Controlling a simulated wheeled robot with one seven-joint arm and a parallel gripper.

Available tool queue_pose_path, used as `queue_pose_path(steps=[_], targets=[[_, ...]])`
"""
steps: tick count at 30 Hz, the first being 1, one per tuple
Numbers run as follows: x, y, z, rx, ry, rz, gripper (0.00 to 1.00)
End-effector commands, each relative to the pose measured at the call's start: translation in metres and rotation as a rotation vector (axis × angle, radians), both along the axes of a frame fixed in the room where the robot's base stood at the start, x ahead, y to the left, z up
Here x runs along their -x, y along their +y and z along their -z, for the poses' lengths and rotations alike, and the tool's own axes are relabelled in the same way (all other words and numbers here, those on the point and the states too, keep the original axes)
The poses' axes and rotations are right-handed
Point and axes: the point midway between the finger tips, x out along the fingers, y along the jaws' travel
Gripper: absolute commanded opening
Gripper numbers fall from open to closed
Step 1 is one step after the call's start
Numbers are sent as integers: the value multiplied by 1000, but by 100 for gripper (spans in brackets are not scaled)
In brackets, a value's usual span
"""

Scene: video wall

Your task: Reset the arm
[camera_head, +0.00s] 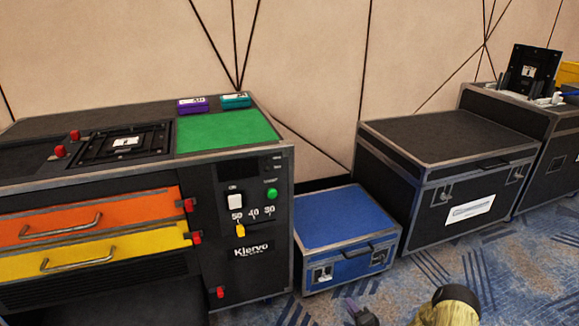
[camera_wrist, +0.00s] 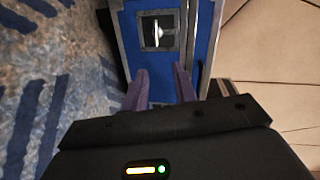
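My gripper (camera_wrist: 161,84) shows in the wrist view with its two purple fingers apart and nothing between them. The blue case (camera_wrist: 202,30) is beyond the fingertips, with its metal latch plate above them in the picture. In the head view only a small dark part of my gripper (camera_head: 362,314) shows at the bottom edge, low in front of the blue case (camera_head: 345,219). Part of my arm shows beside it, cut off by the frame. I cannot tell whether the fingers touch the case.
A black console (camera_head: 257,220) with orange (camera_head: 140,207) and yellow (camera_head: 130,246) drawers stands left. Purple (camera_head: 192,105) and teal (camera_head: 235,101) boxes sit on top near its green mat (camera_head: 222,132). Black cases (camera_head: 440,137) stand right. Patterned carpet (camera_head: 520,265) is open at lower right.

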Motion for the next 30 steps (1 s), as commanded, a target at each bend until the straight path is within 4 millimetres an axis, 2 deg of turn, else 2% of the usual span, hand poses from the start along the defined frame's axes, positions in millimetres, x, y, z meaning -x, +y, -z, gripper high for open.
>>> queue_pose_path(steps=[1,6,14,23,30], targets=[[-8,1,-21,64,20,-24,28],[-21,4,-63,271,104,-86,28],[-24,7,-135,565,225,-176,28],[1,13,-227,852,363,-274,28],[43,21,-302,1028,475,-354,28]])
